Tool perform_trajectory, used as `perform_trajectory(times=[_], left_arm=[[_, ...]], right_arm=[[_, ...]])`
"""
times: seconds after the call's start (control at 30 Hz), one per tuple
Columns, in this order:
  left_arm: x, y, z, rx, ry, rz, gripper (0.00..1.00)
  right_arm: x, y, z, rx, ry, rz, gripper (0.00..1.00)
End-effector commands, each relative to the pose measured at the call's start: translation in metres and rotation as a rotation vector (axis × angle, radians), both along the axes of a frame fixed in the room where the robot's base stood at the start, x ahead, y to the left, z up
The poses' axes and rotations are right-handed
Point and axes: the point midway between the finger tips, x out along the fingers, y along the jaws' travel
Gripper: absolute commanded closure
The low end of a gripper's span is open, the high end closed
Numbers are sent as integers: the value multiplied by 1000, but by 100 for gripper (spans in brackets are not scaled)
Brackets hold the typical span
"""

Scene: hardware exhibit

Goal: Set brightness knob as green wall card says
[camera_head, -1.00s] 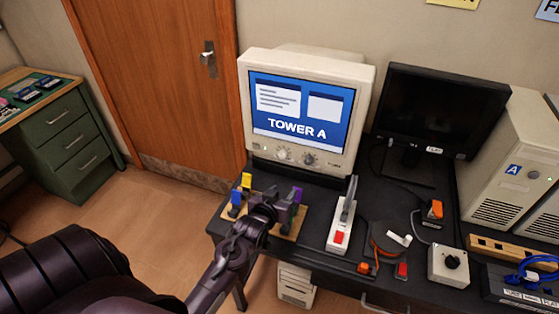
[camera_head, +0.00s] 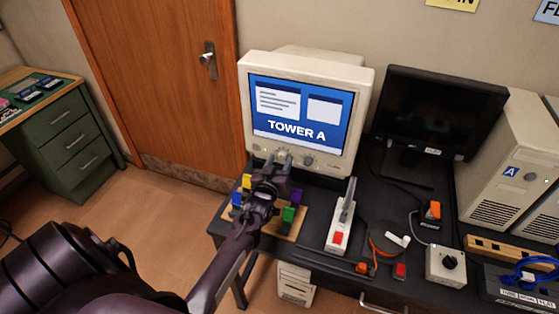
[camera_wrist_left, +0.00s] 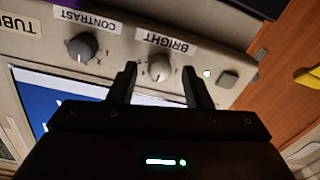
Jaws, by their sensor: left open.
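The cream CRT monitor (camera_head: 360,85) shows a blue "TOWER A" screen. In the left wrist view the brightness knob (camera_wrist_left: 160,67) sits under a "BRIGHT" label (camera_wrist_left: 167,42), drawn upside down. The contrast knob (camera_wrist_left: 83,46) is beside it; it also shows in the head view (camera_head: 308,161). My left gripper (camera_head: 279,158) is at the monitor's lower front, its open fingers (camera_wrist_left: 158,72) on either side of the brightness knob. I cannot tell whether they touch it. My gripper hides that knob in the head view. No green wall card is in view.
A wooden board with coloured blocks (camera_head: 289,213) lies below my left gripper. A power strip (camera_head: 340,225), a black monitor (camera_head: 440,105) and a box with a black knob (camera_head: 447,265) are to the right. Yellow (camera_head: 452,3) and blue (camera_head: 548,10) cards are cut off at the top.

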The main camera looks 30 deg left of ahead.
Motion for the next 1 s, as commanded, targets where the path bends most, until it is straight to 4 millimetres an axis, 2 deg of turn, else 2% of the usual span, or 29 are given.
perform_trajectory(times=[0.3, 0.67, 1.0], left_arm=[[3, 1, 0, 1, 0, 0, 55], [3, 1, 0, 1, 0, 0, 100], [3, 1, 0, 61, 15, 0, 100]], right_arm=[[0, -4, 0, -4, 0, 0, 100], [0, -4, 0, -4, 0, 0, 100], [0, -3, -2, -4, 0, 0, 100]])
